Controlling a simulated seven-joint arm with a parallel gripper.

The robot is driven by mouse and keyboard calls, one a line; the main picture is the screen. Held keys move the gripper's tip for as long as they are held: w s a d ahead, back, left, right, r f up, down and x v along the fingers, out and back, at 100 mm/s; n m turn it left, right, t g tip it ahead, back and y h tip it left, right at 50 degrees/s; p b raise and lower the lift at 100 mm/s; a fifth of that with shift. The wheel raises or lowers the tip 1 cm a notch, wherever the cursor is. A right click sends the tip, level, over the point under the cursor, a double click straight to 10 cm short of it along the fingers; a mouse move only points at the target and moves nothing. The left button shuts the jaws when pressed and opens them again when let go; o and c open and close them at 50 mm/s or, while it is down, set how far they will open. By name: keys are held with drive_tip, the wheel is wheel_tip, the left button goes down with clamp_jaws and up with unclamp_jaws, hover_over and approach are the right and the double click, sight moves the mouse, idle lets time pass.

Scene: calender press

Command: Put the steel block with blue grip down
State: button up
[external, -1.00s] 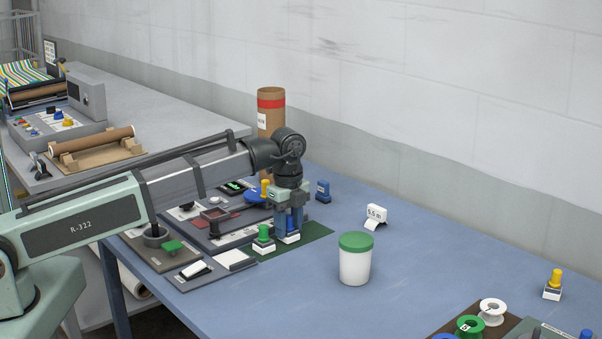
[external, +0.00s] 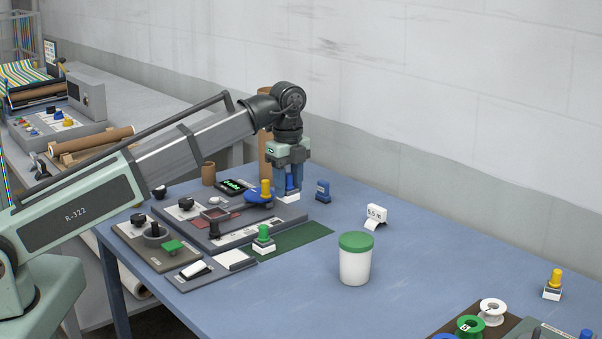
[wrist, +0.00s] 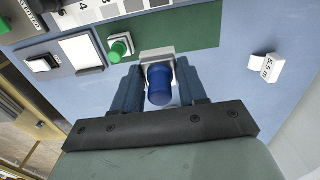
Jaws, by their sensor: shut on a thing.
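The steel block with blue grip (external: 288,196) is held between the fingers of my gripper (external: 288,180), which is shut on its blue knob. In the external view it hangs above the table, near the far end of the dark green mat (external: 290,240). In the wrist view the blue grip (wrist: 159,84) sits between my two blue fingers, with the pale block behind it over the mat's edge. The fingers partly hide the grip in the external view.
A block with green grip (external: 263,238) stands at the mat's left end. A white jar with green lid (external: 355,260) and a "5.5 m" tag (external: 376,214) stand to the right. A small blue object (external: 323,191) is close to my gripper's right. The table's middle right is clear.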

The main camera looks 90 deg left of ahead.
sight(289, 173)
wheel_tip(289, 173, up, 4)
drive_tip(key=shift+r, duration=0.2)
drive_tip(key=w+d, duration=2.4)
drive_tip(key=shift+d+f, duration=0.15)
drive_tip(key=shift+f, duration=3.6)
drive_tip(key=shift+d+f, duration=0.15)
drive_tip(key=shift+f, duration=3.6)
drive_tip(key=shift+f, duration=0.15)
drive_tip(key=o, duration=1.1)
